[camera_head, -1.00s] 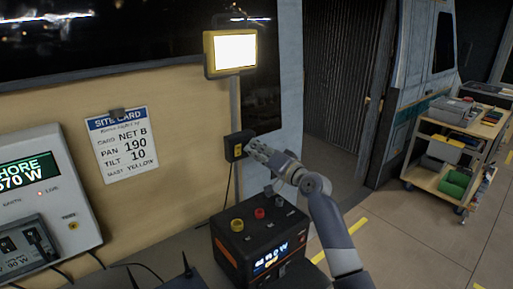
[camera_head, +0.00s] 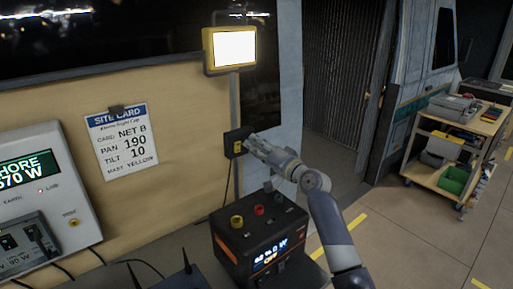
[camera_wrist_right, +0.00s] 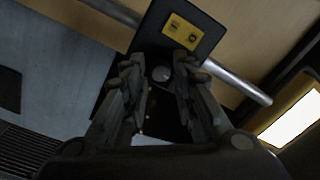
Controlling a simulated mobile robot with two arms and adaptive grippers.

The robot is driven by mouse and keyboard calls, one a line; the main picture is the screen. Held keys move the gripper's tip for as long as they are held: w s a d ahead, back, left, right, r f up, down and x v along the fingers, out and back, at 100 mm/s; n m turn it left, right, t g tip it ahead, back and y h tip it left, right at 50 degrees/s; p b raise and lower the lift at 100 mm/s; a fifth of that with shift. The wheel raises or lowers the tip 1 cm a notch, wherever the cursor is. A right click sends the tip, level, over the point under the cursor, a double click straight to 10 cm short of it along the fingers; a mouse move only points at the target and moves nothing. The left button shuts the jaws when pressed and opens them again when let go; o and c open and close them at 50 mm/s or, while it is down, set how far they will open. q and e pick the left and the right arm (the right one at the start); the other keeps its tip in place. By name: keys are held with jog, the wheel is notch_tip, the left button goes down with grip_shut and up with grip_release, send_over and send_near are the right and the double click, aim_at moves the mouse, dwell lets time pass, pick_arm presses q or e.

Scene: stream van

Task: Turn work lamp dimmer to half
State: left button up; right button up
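The lit work lamp (camera_head: 234,48) is mounted on a pole above the small black dimmer box (camera_head: 237,136). In the right wrist view the dimmer box (camera_wrist_right: 208,22) has a yellow label (camera_wrist_right: 183,32) and a small round grey knob (camera_wrist_right: 162,73). My right gripper (camera_head: 250,143) is at the front of the box. In the wrist view my right gripper (camera_wrist_right: 160,62) is open, with one finger on each side of the knob. Gaps show between the knob and the fingers; whether the fingertips touch the box is unclear. My left gripper is not in view.
A black power unit (camera_head: 262,236) with coloured knobs stands below my right arm. A site card (camera_head: 122,142) hangs on the wall. A white panel (camera_head: 45,190) with a display is at the left. A cart (camera_head: 452,150) stands at the far right.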

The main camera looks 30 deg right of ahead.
jog(key=s+d, duration=0.1)
jog(key=s, duration=1.1)
jog(key=shift+f, duration=0.15)
dwell(0.3)
